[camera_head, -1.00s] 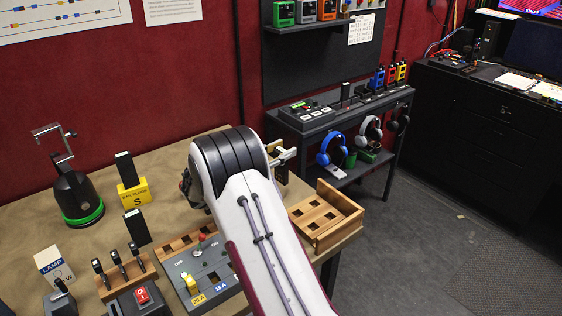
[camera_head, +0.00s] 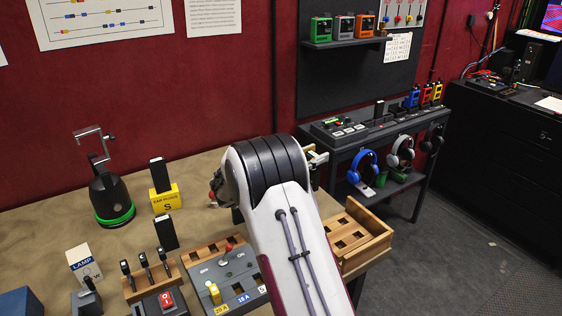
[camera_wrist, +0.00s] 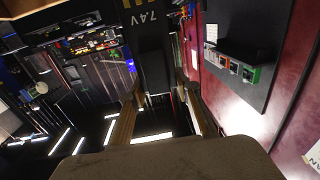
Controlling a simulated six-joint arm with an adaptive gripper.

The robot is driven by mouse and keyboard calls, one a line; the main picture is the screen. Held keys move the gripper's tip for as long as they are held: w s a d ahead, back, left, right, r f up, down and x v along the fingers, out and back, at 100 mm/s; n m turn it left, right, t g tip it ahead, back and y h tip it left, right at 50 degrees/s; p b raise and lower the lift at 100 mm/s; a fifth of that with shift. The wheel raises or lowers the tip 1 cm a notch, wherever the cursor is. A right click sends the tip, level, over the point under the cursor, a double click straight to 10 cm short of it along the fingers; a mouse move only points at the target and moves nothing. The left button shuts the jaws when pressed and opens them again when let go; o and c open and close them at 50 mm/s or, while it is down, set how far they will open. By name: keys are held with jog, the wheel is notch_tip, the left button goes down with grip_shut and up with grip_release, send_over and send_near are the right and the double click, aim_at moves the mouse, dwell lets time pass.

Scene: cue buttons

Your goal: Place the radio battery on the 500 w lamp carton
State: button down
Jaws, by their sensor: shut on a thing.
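The lamp carton (camera_head: 84,264) is a small white box with blue LAMP lettering at the left front of the table; a dark lever hides part of its marking, so I cannot read the wattage. In the wrist view, my gripper (camera_wrist: 163,110) is shut on a dark block marked 7.4V, the radio battery (camera_wrist: 150,62), held well off the floor. In the head view, my arm hides the gripper and the held battery. Similar black blocks show on the yellow ear plugs carton (camera_head: 167,201) and on the table (camera_head: 167,232).
A black and green lamp-like device (camera_head: 111,200) stands at the back left. A switch panel (camera_head: 226,277), a rack of levers (camera_head: 150,276) and a red rocker switch (camera_head: 165,299) crowd the front. A wooden crate (camera_head: 362,238) sits at the table's right end.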

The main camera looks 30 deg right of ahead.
jog(key=shift+w+a, duration=0.3)
jog(key=shift+a, duration=0.25)
jog(key=w+a+r+n+t+y, duration=0.1)
jog(key=w+a+r+n+t, duration=0.2)
jog(key=a, duration=0.7)
jog(key=w+a+r+n+t+y, duration=0.2)
jog(key=w+a+t, duration=0.15)
jog(key=a, duration=0.75)
jog(key=w+a+r+n+t+y, duration=0.1)
jog(key=w+a+r+n+t, duration=0.2)
jog(key=a, duration=0.7)
jog(key=s+a+r+n+t+y, duration=0.1)
jog(key=a+n+t+y, duration=0.2)
jog(key=a+y, duration=0.4)
jog(key=a+n+t+y, duration=0.4)
jog(key=a+n+y, duration=0.2)
jog(key=a, duration=1.9)
jog(key=shift+s+r+y, duration=0.35)
jog(key=shift+r+y, duration=0.05)
jog(key=shift+y, duration=0.1)
jog(key=shift+a, duration=0.1)
notch_tip(320, 180, down, 6)
jog(key=shift+f, duration=0.15)
